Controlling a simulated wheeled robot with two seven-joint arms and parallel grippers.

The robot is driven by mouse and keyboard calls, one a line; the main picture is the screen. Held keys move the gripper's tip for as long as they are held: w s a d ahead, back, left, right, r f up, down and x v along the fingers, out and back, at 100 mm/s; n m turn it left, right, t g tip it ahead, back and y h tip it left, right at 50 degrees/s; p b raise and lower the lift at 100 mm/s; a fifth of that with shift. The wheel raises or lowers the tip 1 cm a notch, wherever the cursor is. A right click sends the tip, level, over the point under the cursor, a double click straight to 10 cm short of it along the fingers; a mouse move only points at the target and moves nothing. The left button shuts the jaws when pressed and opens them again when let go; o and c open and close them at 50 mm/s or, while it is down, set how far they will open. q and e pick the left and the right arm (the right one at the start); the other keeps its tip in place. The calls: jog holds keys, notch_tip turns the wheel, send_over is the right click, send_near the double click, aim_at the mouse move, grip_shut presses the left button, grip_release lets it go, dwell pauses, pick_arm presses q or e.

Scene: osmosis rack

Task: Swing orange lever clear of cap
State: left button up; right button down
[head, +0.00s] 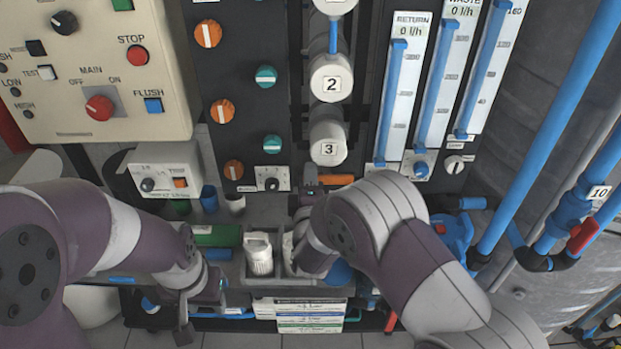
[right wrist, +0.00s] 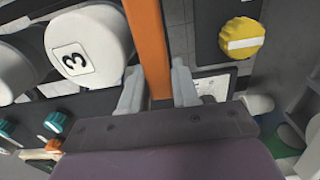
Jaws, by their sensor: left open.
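The orange lever (head: 337,180) lies just below the white cap numbered 3 (head: 328,146) in the head view. In the right wrist view the orange lever (right wrist: 150,45) runs up from between my fingers, just right of the cap numbered 3 (right wrist: 85,48). My right gripper (right wrist: 158,88) is shut on the lever, with one finger against each side. In the head view my right arm hides part of the area below the lever. My left gripper (head: 200,312) is open and empty at the lower left, well away from the lever.
A white bottle (head: 259,255) stands in a grey tray left of my right gripper. A yellow knob (right wrist: 241,38) is on the panel right of the lever in the right wrist view. Flow meters (head: 402,90) and blue pipes (head: 548,130) stand to the right.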

jog(key=shift+r+m, duration=0.25)
jog(key=shift+m, duration=0.75)
jog(key=c, duration=1.2)
grip_release()
jog(key=shift+s, duration=0.1)
jog(key=s+b, duration=0.1)
jog(key=s, duration=1.1)
jog(key=shift+s, duration=0.3)
